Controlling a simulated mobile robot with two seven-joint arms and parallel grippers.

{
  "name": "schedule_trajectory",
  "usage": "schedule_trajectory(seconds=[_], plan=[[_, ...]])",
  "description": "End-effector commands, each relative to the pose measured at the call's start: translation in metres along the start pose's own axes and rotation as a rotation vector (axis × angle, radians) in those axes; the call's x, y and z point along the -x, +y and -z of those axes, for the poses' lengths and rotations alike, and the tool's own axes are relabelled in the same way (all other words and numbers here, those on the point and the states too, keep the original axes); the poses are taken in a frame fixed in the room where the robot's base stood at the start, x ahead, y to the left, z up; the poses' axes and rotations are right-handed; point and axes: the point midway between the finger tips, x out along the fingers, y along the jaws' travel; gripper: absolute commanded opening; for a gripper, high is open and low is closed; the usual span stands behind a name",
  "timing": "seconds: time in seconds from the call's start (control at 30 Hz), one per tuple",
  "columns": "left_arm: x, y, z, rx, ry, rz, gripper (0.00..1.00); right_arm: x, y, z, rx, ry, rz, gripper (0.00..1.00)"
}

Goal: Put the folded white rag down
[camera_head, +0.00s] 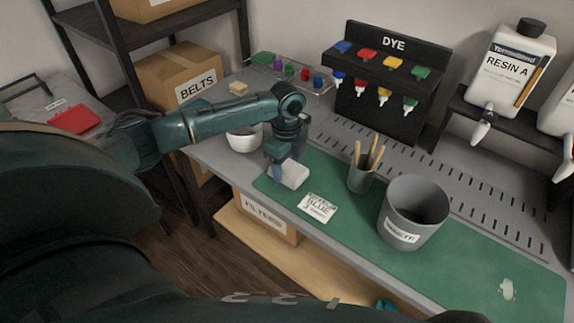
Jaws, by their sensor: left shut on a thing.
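My left gripper (279,173) points down over the left end of the green mat (338,232). It is shut on the folded white rag (294,176), which is at or just above the mat; I cannot tell if it touches. Part of the rag is hidden by the gripper. My right gripper is not in view.
A white bowl (244,138) stands just left of the gripper. A white label card (318,207), a cup of sticks (362,175) and a grey bin (414,212) are to the right. The DYE rack (385,85) stands behind. The mat's right part is mostly clear, with a pale spot (507,289).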

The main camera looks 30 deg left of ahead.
Motion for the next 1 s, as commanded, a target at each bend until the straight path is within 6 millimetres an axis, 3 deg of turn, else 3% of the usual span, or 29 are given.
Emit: schedule_trajectory(seconds=[0.43, 0.47, 0.7, 1.0], plan=[[-0.0074, -0.0002, 0.0001, 0.000, 0.000, 0.000, 0.40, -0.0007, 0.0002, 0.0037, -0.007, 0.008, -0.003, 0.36], [-0.0069, -0.0003, 0.0000, -0.001, 0.000, 0.001, 0.61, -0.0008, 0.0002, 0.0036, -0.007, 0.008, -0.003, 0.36], [-0.0067, -0.0003, 0.0000, 0.000, 0.000, 0.001, 0.80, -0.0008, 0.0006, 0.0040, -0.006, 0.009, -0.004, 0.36], [-0.0032, -0.0006, -0.0002, -0.001, -0.001, 0.003, 0.80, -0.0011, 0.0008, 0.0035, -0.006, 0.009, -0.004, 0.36]])
